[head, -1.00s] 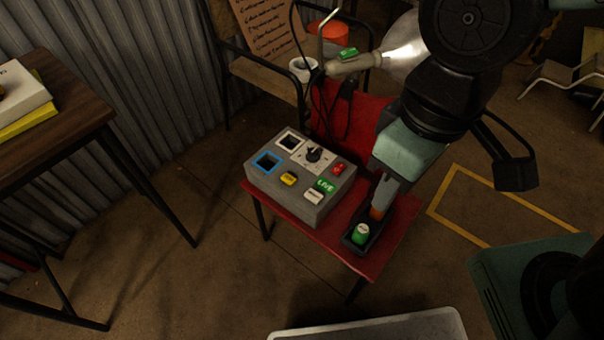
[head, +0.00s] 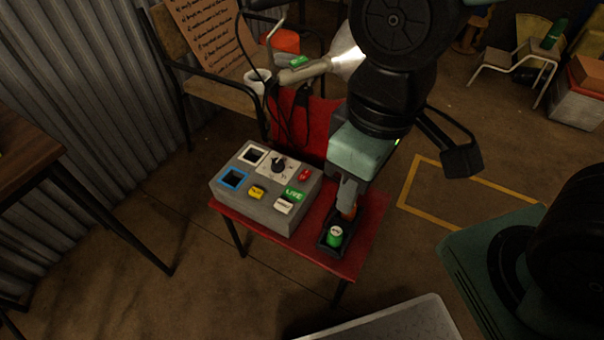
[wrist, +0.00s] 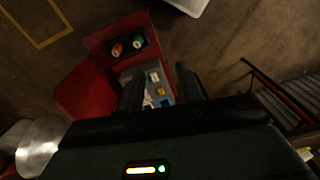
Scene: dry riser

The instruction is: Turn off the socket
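A grey control box (head: 250,206) stands on the red seat. Its top has a white-framed square opening (head: 252,156), a blue-framed square opening (head: 233,179), a black knob (head: 278,165), a red button (head: 305,174), a yellow button (head: 257,192), a white button (head: 284,207) and a green LIVE label (head: 293,194). The box (wrist: 130,75) is partly hidden by my fingers in the wrist view. My gripper (head: 348,198) is right of the box, above the seat. In the wrist view my gripper (wrist: 160,82) is open, with nothing held between its fingers.
A black tray (head: 322,246) beside the box holds a green-and-white can (head: 335,236) and an orange one (wrist: 117,49). A brown table (head: 25,155) stands left.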

